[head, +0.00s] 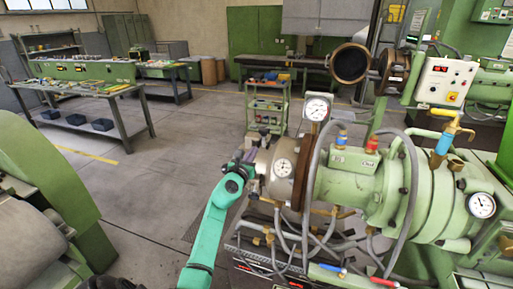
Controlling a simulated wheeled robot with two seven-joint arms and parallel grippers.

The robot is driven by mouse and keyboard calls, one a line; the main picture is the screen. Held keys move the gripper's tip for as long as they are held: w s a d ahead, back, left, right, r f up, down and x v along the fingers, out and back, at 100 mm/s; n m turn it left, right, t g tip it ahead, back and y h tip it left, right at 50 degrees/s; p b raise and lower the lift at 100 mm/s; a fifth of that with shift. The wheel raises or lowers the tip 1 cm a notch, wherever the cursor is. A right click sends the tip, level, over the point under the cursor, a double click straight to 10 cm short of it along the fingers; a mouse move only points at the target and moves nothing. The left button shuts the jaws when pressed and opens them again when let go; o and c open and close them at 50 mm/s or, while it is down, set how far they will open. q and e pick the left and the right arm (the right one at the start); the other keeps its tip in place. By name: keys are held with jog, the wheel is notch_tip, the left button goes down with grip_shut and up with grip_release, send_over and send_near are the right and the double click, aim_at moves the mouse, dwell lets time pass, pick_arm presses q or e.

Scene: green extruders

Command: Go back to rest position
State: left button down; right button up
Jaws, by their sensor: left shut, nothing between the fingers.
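My left arm (208,240) is teal and rises from the bottom of the head view. My left gripper (240,157) is small and dark at its far end, shut and empty. It overlaps the left end of the green extruder (345,182) in the picture, close to the round end with a dial gauge (284,169). I cannot tell whether it touches the metal. My right gripper is not in view.
Hoses and fittings hang below the extruder. A control box (445,80) stands at the upper right. Another green machine (45,180) is at the left. Open concrete floor (150,185) lies between, with a workbench (85,112) and green cart (266,105) farther back.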

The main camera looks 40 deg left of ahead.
pick_arm(q)
jog(key=shift+a, duration=0.1)
dwell(0.3)
jog(key=s+d+f+n+g+h+b, duration=0.1)
jog(key=s+d+f+n+g+b, duration=0.3)
jog(key=f, duration=0.9)
jog(key=s+d+f+n+h+b, duration=0.1)
jog(key=s+d+f+n, duration=0.15)
jog(key=f+n, duration=0.7)
jog(key=s+d+f+n+g+h+b, duration=0.1)
jog(key=s+d+f+n+g+b, duration=0.2)
jog(key=f, duration=1.4)
jog(key=s+d+f+n+g+h+b, duration=0.1)
jog(key=s+d+f+n+g, duration=0.15)
jog(key=s+f, duration=0.6)
jog(key=s+d+f+n+g, duration=0.15)
jog(key=s+f+n, duration=0.25)
jog(key=s+f, duration=0.45)
jog(key=s+d+f+n+g+b, duration=0.1)
jog(key=s+d+f+n, duration=0.1)
jog(key=s, duration=0.5)
jog(key=s+d+f+n+g+h, duration=0.1)
jog(key=s+f+n+g, duration=0.1)
jog(key=s+f, duration=0.3)
jog(key=s+d+f+n+g+b, duration=0.1)
jog(key=s+f, duration=0.3)
jog(key=s, duration=0.6)
jog(key=shift+s+d+f+n+g+h+b, duration=0.3)
jog(key=shift+d+n+g+h+b, duration=0.15)
jog(key=shift+d+n, duration=0.4)
